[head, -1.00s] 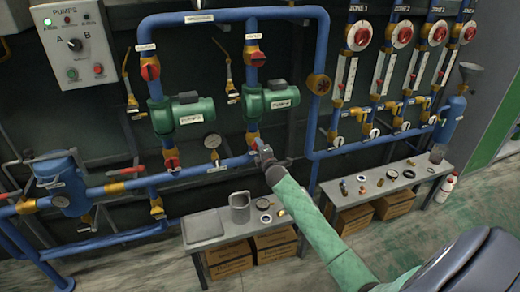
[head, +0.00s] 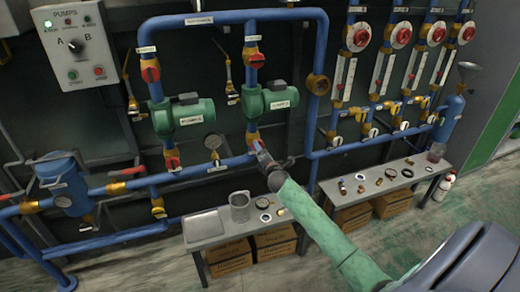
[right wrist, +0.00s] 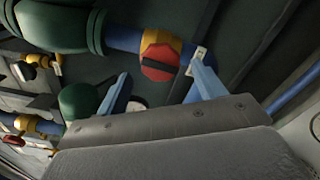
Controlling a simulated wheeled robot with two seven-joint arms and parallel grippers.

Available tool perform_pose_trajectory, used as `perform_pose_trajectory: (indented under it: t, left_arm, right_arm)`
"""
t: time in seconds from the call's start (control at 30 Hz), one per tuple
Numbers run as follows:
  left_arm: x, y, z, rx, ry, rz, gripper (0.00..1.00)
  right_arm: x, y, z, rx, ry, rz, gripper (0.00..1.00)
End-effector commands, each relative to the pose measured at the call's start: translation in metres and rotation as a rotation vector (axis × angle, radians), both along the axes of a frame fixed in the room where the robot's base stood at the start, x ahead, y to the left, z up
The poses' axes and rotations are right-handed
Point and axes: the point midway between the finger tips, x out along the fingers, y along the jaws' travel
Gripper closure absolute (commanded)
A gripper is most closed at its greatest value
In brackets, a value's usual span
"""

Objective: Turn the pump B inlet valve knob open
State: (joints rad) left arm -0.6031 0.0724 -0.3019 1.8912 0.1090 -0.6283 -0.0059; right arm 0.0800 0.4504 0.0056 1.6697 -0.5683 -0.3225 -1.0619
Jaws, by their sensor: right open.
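The pump B inlet valve (head: 252,138) sits on the blue vertical pipe just below the right green pump (head: 270,101), in the head view. My right gripper (head: 264,157) is in front of it and hides most of its knob. In the right wrist view, the red knob (right wrist: 158,62) with a dark slot sits on a yellow fitting, beyond and between the two blue fingertips. My right gripper (right wrist: 160,70) is open, with a visible gap either side of the knob. Contact cannot be told. My left gripper is not in view.
A similar red knob (head: 172,162) is under the left pump (head: 182,116), with a gauge (head: 212,142) between the lines. A low bench (head: 213,241) with a jug (head: 240,207) stands below my right arm. A second bench (head: 400,182) holds small parts.

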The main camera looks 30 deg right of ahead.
Motion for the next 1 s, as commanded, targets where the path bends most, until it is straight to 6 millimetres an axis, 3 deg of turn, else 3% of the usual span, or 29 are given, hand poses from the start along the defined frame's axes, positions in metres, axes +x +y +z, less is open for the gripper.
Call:
perform_pose_trajectory:
  t: [0.43, 1.0]
  left_arm:
    - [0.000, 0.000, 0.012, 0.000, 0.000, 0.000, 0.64]
    - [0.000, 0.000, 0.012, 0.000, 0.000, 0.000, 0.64]
  right_arm:
    - [-0.039, 0.009, 0.001, 0.001, 0.000, 0.000, 0.31]
    - [-0.042, 0.010, 0.000, 0.001, 0.000, 0.000, 0.31]
